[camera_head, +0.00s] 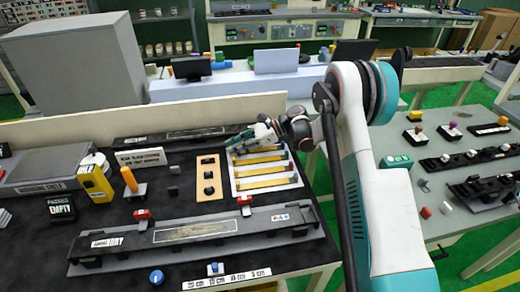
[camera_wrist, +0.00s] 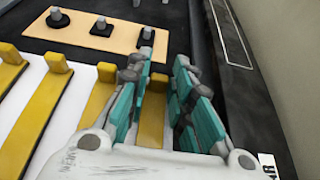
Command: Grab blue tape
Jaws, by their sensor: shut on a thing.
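My gripper (camera_head: 240,140) is at the back left of a white tray (camera_head: 236,184) with several yellow strips. In the wrist view my gripper (camera_wrist: 163,60) has its teal fingers around a yellow strip (camera_wrist: 151,122); the contact is partly hidden by the fingers. Another yellow strip (camera_wrist: 101,95) lies beside it on the white tray (camera_wrist: 75,112). No roll that is clearly blue tape shows. A small round blue thing (camera_head: 156,277) stands at the front of the dark table, far from my gripper; I cannot tell what it is.
A long dark fixture (camera_head: 195,232) runs along the front. A yellow device (camera_head: 95,180) and an orange-handled tool (camera_head: 129,178) stand at left. A low wall (camera_head: 150,118) backs the table.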

